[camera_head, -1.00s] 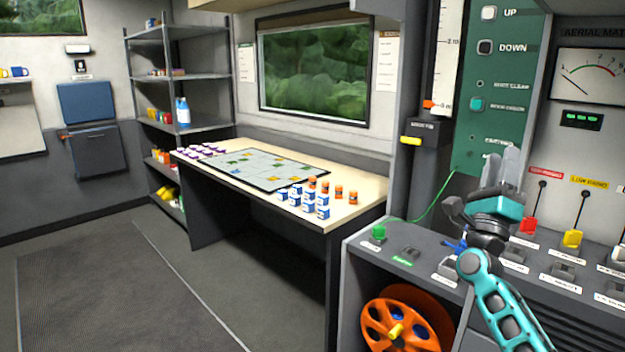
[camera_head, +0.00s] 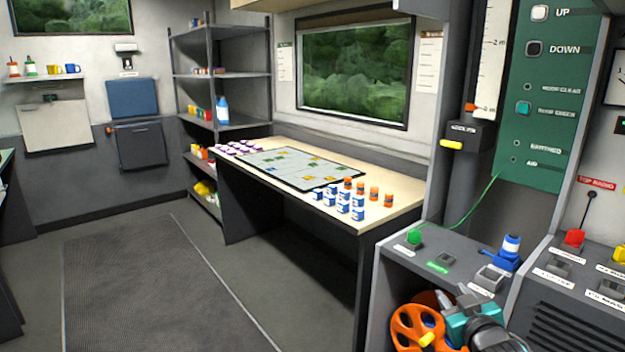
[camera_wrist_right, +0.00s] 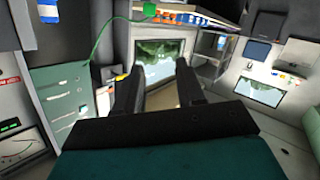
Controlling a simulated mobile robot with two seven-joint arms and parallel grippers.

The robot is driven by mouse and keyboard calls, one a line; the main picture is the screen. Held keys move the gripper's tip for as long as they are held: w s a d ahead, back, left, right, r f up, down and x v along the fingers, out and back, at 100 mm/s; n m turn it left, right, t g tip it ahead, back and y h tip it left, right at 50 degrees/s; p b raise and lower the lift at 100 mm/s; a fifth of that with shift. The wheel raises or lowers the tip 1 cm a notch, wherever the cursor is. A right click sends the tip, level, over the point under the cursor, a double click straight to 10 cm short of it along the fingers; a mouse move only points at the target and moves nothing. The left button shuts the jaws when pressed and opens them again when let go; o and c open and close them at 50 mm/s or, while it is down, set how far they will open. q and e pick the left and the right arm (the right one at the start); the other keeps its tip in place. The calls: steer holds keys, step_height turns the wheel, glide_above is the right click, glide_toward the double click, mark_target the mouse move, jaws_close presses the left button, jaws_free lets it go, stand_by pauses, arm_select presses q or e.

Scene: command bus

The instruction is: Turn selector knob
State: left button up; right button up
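No part here is clearly marked as the selector knob. The console ledge (camera_head: 448,272) at the lower right carries a green knob (camera_head: 414,237), small grey switches and a blue-and-white cylindrical piece (camera_head: 510,246) on a blue base. My right gripper (camera_head: 478,322) is low at the bottom right, in front of the orange reel; its fingertips are hard to make out there. In the right wrist view its two dark fingers (camera_wrist_right: 156,75) are apart with nothing between them. The green knob also shows in that view (camera_wrist_right: 150,9), beyond the fingers. My left gripper is not in view.
An orange reel (camera_head: 408,328) sits below the ledge, beside my right gripper. A green panel (camera_head: 545,110) with buttons rises behind the ledge. A table (camera_head: 405,212) with a map and small blocks stands left of it. The floor at left is clear.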

steer(key=s+a+f+g, duration=0.1)
steer(key=s+a+f, duration=0.2)
steer(key=s, duration=0.7)
steer(key=s+a+f+g+y, duration=0.1)
steer(key=s+a+f, duration=0.3)
steer(key=s+f, duration=0.4)
steer(key=s+a+f+m+g+y, duration=0.1)
steer(key=s+a+f+g, duration=0.2)
steer(key=s, duration=0.9)
step_height(320, 180, down, 3)
steer(key=shift+a+r, duration=0.15)
steer(key=shift+a, duration=0.55)
jaws_close()
